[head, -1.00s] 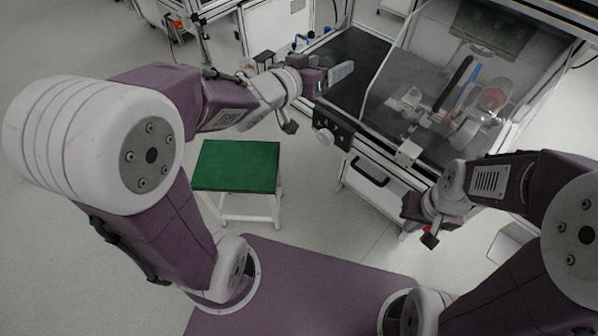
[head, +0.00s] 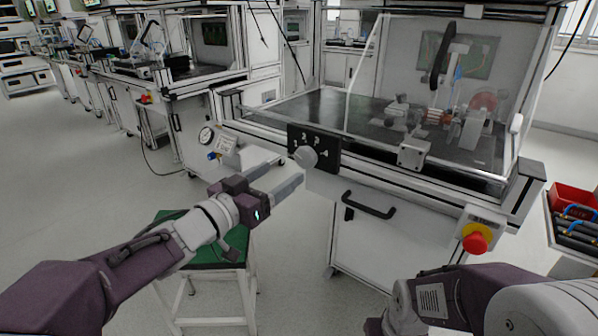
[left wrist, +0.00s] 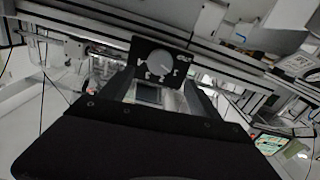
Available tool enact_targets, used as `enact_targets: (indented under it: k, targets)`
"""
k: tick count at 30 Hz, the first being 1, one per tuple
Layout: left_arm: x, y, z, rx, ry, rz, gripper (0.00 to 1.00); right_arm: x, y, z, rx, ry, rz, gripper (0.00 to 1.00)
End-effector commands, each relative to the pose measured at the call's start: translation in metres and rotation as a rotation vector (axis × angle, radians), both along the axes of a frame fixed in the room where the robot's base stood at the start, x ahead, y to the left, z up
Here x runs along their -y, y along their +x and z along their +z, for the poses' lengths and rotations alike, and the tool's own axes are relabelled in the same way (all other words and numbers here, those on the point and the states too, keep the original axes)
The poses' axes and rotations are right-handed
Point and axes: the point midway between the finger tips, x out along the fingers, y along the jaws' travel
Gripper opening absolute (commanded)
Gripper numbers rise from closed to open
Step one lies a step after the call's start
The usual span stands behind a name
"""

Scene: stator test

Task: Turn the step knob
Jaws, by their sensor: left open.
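The step knob is a round grey knob (head: 306,157) on a black panel (head: 329,149) with white step markings, mounted on the front of the test bench. My left gripper (head: 291,169) is open and empty, just in front of and slightly below the knob in the head view. Its fingers point toward the knob, which they do not hold. In the left wrist view the knob (left wrist: 161,64) sits ahead between the two dark fingers, near the middle of its panel (left wrist: 184,63). My right arm shows at the lower right of the head view; its jaws are outside the picture.
A drawer handle (head: 368,205) sticks out below the panel. A red stop button (head: 475,241) is at the bench's right. A pressure gauge (head: 206,135) is left of the knob. A green-topped stool (head: 205,254) stands under my left arm. A clear guard covers the bench top.

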Motion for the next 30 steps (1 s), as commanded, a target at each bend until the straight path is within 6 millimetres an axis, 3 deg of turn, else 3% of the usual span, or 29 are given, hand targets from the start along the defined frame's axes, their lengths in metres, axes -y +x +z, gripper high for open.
enact_targets:
  k: [6,12,22,23,29,30]
  targets:
    - [0.028,0.036,-0.007,0.000,0.000,-0.005,0.72,0.000,0.000,-0.025,-0.001,0.000,0.000,0.00]
    - [0.046,0.061,-0.004,-0.001,0.000,-0.003,0.72,0.000,0.000,-0.035,-0.001,0.000,0.000,0.00]
    - [0.050,0.067,-0.001,-0.001,0.000,-0.001,0.72,0.000,0.000,-0.035,-0.001,0.000,0.000,0.00]
    - [0.050,0.067,-0.001,-0.001,0.000,-0.001,0.66,0.000,0.000,-0.035,-0.001,0.000,0.000,0.00]
    - [0.049,0.067,-0.001,-0.001,0.000,-0.001,0.11,0.000,0.000,-0.035,-0.001,0.000,0.000,0.00]
    - [0.049,0.067,-0.001,-0.001,0.000,-0.001,0.09,0.000,0.000,-0.035,-0.001,0.000,0.000,0.00]
